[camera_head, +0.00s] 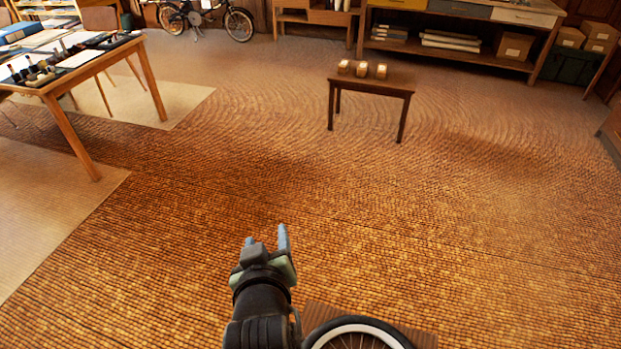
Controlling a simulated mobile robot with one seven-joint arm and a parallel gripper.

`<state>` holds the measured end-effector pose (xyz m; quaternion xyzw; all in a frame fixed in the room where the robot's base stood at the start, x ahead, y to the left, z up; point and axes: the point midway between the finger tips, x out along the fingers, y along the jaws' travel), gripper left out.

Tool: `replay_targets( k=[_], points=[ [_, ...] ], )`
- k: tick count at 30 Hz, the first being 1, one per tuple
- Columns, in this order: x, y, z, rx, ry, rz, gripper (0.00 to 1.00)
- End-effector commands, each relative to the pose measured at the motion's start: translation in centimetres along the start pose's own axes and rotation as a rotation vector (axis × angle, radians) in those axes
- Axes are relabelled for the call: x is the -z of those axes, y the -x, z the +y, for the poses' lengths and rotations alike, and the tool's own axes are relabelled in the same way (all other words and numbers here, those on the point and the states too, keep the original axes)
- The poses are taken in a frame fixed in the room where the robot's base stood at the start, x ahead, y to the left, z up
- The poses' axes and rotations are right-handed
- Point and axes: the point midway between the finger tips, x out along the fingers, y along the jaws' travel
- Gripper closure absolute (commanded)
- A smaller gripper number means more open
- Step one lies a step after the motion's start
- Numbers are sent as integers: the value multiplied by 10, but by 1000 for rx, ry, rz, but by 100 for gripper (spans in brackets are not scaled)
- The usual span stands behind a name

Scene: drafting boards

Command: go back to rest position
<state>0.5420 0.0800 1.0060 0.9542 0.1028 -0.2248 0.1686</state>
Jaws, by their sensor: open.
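My gripper (266,241) is at the lower middle of the head view, at the end of my dark arm, above the brown tiled floor (400,220). Its two bluish fingers point away from me and stand apart. It is open, and I see nothing between the fingers. It touches nothing that I can see.
A wooden table (145,70) with bottles and papers is at the left. The floor between is clear.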

Motion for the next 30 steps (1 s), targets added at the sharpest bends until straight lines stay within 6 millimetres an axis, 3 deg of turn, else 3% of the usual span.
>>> replay_targets(
  k=[1,3,8,12,15,18,22,25,30],
  points=[
    [39,10,20,-36,-22,84,40],
    [86,26,43,-80,-54,196,40],
    [184,80,94,-171,-121,455,40],
    [260,147,133,-238,-171,695,40],
    [305,202,157,-279,-201,866,40],
    [338,256,173,-310,-222,1022,40],
    [362,310,185,-335,-238,1170,40],
    [370,334,189,-344,-243,1234,40],
    [372,344,190,-347,-246,1263,40]
  ],
)
